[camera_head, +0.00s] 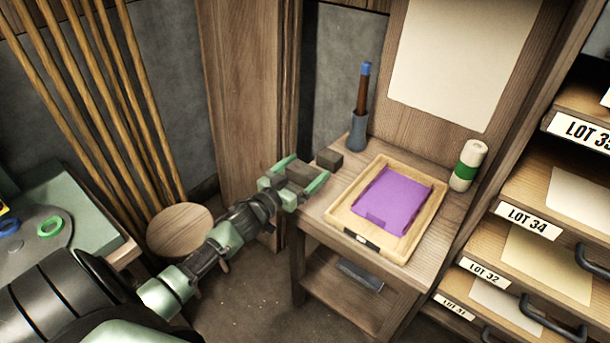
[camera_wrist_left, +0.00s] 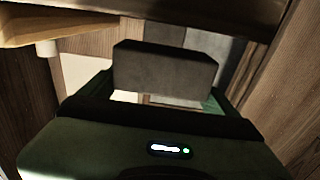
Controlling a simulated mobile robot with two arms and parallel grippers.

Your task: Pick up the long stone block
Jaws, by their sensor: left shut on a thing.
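The long stone block (camera_head: 301,174), a dark grey-brown bar, is between the fingers of my left gripper (camera_head: 303,176) in the head view. The gripper is shut on it at the left edge of the small wooden table (camera_head: 322,205). In the left wrist view the block (camera_wrist_left: 165,70) shows as a dark grey slab across the jaws (camera_wrist_left: 165,88), and its far side is hidden. A shorter dark block (camera_head: 328,158) sits on the table just beyond the held one. I cannot tell whether the held block touches the table. My right gripper is not in view.
A wooden tray (camera_head: 345,222) with a purple sheet (camera_head: 395,198) covers much of the table. A round stool (camera_head: 180,230) and leaning poles are left; labelled drawers are right.

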